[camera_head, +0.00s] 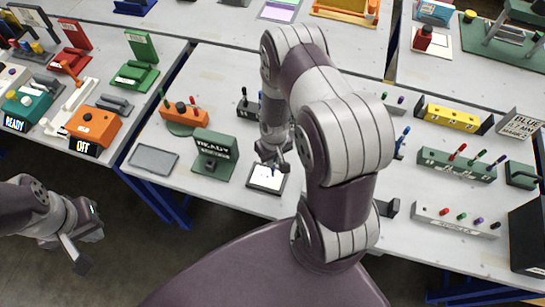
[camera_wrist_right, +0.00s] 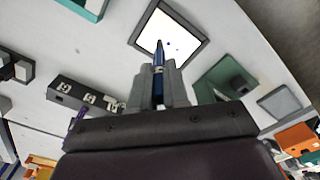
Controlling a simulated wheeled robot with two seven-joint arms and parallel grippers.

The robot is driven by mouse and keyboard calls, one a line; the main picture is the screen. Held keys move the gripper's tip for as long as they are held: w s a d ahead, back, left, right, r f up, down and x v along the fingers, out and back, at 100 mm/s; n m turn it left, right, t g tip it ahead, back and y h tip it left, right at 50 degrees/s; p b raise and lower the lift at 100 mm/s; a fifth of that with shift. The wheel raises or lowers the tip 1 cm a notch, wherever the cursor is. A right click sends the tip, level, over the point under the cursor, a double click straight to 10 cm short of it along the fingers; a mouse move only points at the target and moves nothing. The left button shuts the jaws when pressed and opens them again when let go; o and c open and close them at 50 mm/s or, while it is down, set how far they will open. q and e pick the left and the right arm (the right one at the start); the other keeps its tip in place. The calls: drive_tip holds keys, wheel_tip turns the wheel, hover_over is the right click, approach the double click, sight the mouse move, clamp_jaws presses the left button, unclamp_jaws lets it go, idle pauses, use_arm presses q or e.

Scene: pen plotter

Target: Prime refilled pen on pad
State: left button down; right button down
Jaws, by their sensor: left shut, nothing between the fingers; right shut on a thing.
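My right gripper (camera_head: 271,163) is shut on a blue pen, held tip down over the pad. In the right wrist view the blue pen (camera_wrist_right: 158,58) stands out from between the fingers of the right gripper (camera_wrist_right: 160,84). The pad (camera_head: 266,179) is a white square in a dark frame on the table; it also shows in the right wrist view (camera_wrist_right: 184,36). A few small dark blue marks show on its white face near the pen tip. I cannot tell if the tip touches it. My left gripper (camera_head: 82,262) is shut and empty, off the table at the lower left.
A green "READY" sign (camera_head: 213,155) stands left of the pad, with a flat grey plate (camera_head: 153,159) beyond it. An orange holder (camera_head: 184,113) is behind. To the right are a green pen rack (camera_head: 456,164) and a white rack (camera_head: 455,221) with several coloured pens.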

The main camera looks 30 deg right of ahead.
drive_tip(key=shift+f+b, duration=0.65)
drive_tip(key=shift+f, duration=0.2)
wheel_tip(320, 180, up, 8)
drive_tip(key=p, duration=0.7)
drive_tip(key=shift+f, duration=0.15)
